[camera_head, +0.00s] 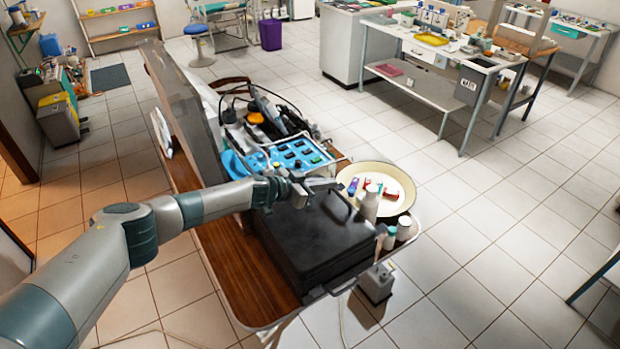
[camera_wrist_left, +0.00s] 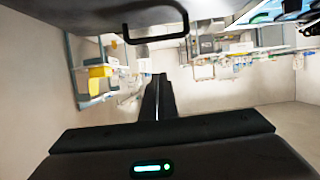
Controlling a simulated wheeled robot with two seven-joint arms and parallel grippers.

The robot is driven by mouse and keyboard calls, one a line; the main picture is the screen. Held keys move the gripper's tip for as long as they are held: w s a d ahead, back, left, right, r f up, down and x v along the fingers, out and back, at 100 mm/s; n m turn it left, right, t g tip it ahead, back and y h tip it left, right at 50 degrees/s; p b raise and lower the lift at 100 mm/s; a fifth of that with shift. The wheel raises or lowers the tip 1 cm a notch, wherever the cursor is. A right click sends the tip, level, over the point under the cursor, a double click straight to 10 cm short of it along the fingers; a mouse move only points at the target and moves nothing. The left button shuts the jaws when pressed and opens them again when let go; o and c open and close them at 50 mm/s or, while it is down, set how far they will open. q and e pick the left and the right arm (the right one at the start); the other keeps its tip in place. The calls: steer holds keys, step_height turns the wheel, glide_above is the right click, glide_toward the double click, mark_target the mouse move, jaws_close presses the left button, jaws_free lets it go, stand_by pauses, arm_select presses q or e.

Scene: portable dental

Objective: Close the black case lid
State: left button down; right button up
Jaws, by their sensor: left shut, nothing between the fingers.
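The black case (camera_head: 318,232) lies on the near end of the wooden cart top. Its lid looks down and flat over the base; I cannot tell whether a thin gap is left. My left gripper (camera_head: 330,185) is shut and empty, above the far edge of the case next to the blue panel. The arm hides part of the case's left far corner. In the left wrist view the shut fingers (camera_wrist_left: 157,95) point outward, and a dark panel with a black handle (camera_wrist_left: 156,38) crosses the top; it looks like the case. My right gripper is out of view.
A blue control panel (camera_head: 290,157) with instruments stands behind the case, beside a raised grey lid (camera_head: 185,105). A cream round tray (camera_head: 405,197) and white bottles (camera_head: 404,228) stand to the right. A small grey box (camera_head: 376,284) is at the cart's near corner.

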arm_select(q)
steer(key=r+b+v, duration=0.1)
steer(key=v, duration=0.6)
steer(key=shift+w+d+r, duration=0.2)
steer(key=shift+r, duration=0.1)
